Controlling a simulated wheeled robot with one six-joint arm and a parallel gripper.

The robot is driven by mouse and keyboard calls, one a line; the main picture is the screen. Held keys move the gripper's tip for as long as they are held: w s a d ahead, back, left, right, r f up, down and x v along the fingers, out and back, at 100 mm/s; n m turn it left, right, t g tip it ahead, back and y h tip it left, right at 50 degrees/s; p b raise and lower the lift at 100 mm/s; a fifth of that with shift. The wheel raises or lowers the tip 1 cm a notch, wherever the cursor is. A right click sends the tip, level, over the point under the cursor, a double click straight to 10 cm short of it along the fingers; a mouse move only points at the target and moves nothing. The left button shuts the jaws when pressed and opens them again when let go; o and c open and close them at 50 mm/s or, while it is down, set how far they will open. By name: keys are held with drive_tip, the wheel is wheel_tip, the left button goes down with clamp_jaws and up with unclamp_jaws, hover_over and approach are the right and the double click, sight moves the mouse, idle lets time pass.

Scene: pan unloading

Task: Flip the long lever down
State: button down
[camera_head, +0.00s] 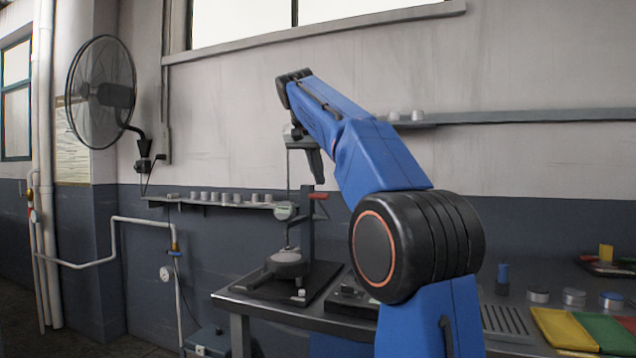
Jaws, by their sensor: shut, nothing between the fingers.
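A grey test stand (307,235) with an upright column stands on a dark base plate on the metal table. A short red handle (318,196) sticks out near the top of its column. A thin upright rod (288,172) rises on the left of the stand; I cannot tell whether this rod or the red handle is the long lever. My gripper (317,172) is shut and empty, pointing down above the column top and the red handle, seemingly apart from them. The rod stands just left of my gripper. My blue arm hides part of the table behind it.
The table edge (285,316) runs in front of the stand. A dark box (350,297) lies right of it. Yellow (565,328) and green (603,332) cloths and several small weights lie farther right. Narrow shelves (205,203) and a wall fan (101,92) are behind.

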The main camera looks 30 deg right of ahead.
sight(319, 194)
drive_tip(key=shift+s+a+f, duration=0.1)
drive_tip(key=shift+f, duration=0.9)
drive_tip(key=shift+a, duration=0.1)
drive_tip(key=shift+s+a+f+t+h, duration=0.2)
drive_tip(key=shift+s+a+f+h, duration=0.1)
drive_tip(key=shift+f, duration=0.1)
drive_tip(key=shift+s+a+f+t+h, duration=0.2)
drive_tip(key=shift+a+f, duration=0.05)
drive_tip(key=shift+f, duration=0.15)
wheel_tip(319, 194, down, 16)
drive_tip(key=s+a+t+h, duration=0.2)
drive_tip(key=t+h, duration=0.1)
drive_tip(key=h, duration=0.1)
drive_tip(key=shift+a+t+h, duration=0.3)
drive_tip(key=shift+r, duration=0.1)
